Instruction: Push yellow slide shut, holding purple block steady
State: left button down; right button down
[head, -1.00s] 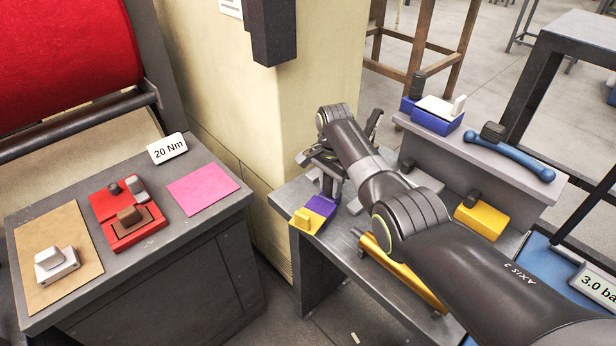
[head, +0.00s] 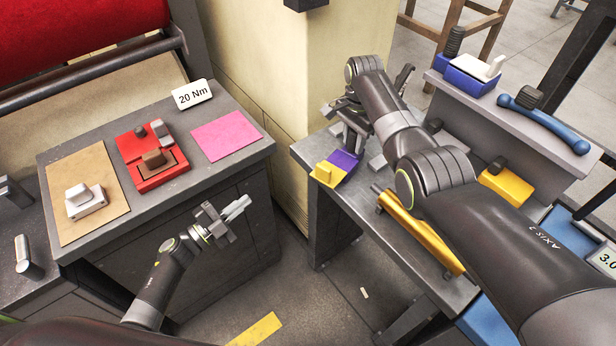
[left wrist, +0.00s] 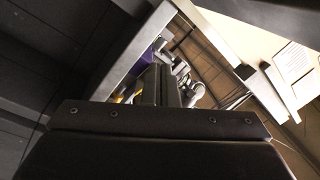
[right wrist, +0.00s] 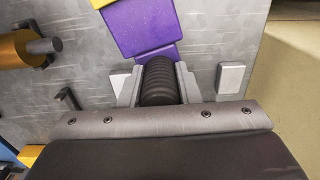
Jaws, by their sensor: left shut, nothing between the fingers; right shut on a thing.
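The purple block (head: 344,161) lies on the corner of the right-hand grey bench, with the yellow slide (head: 327,175) sticking out at its outer end. In the right wrist view the purple block (right wrist: 142,24) carries a black ribbed grip (right wrist: 157,88), and a bit of the yellow slide (right wrist: 102,3) shows at the top edge. My right gripper (head: 352,138) is shut on that ribbed grip. My left gripper (head: 238,207) is shut and empty, over the floor gap between the benches, left of and apart from the yellow slide. Purple (left wrist: 147,62) shows partly behind its fingers in the left wrist view.
A yellow cylinder (head: 420,236) lies on the right bench near its front edge. A raised shelf (head: 510,120) behind holds a blue-and-white block (head: 470,75) and a blue bar (head: 545,125). The left bench has a red block (head: 150,160) and pink sheet (head: 226,136).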

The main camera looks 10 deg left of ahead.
aim_at(326, 176)
jog(key=shift+f, duration=0.1)
pick_arm(q)
jog(key=s+d+r+m+g+h, duration=0.3)
jog(key=d+r+m+g+h, duration=0.2)
jog(key=r+m+g, duration=0.7)
jog(key=shift+w+d+f+m+t, duration=0.35)
jog(key=shift+w+d, duration=0.6)
jog(key=shift+d, duration=1)
jog(key=shift+w+d+f+m+t, duration=0.4)
jog(key=shift+w+d, duration=0.6)
jog(key=shift+d, duration=0.9)
jog(key=shift+w+d+f+m+t, duration=0.2)
jog(key=shift+w+d+m, duration=0.25)
jog(key=shift+w+d, duration=1)
jog(key=shift+s+d, duration=0.4)
jog(key=shift+d, duration=0.15)
